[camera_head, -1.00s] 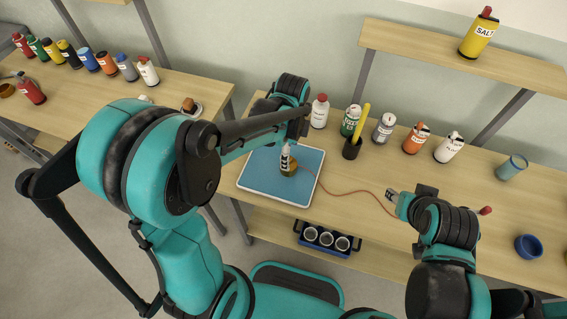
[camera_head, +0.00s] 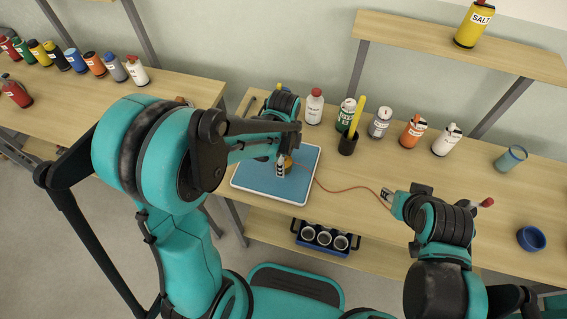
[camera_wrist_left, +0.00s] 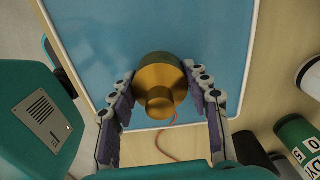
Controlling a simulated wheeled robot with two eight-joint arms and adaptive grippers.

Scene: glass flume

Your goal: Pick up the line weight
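The line weight is a brass stepped cylinder (camera_wrist_left: 160,78) standing on the blue mat of a white-rimmed tray (camera_head: 248,178). An orange-red line (camera_head: 345,190) runs from near it across the table to the right. My left gripper (camera_wrist_left: 159,70) is open, with one finger on each side of the weight. Its tips are close to the brass; whether they touch I cannot tell. In the head view, my left gripper (camera_head: 281,164) hides most of the weight (camera_head: 289,162). My right gripper (camera_head: 387,194) is by the line's far end; its fingers are too small to read.
A black cup with a yellow stick (camera_head: 348,143) and several bottles, such as the green one (camera_head: 346,113), stand behind the tray. A blue bowl (camera_head: 531,239) is at the right. A rack with cans (camera_head: 324,237) is on the lower shelf. The table between tray and right gripper holds only the line.

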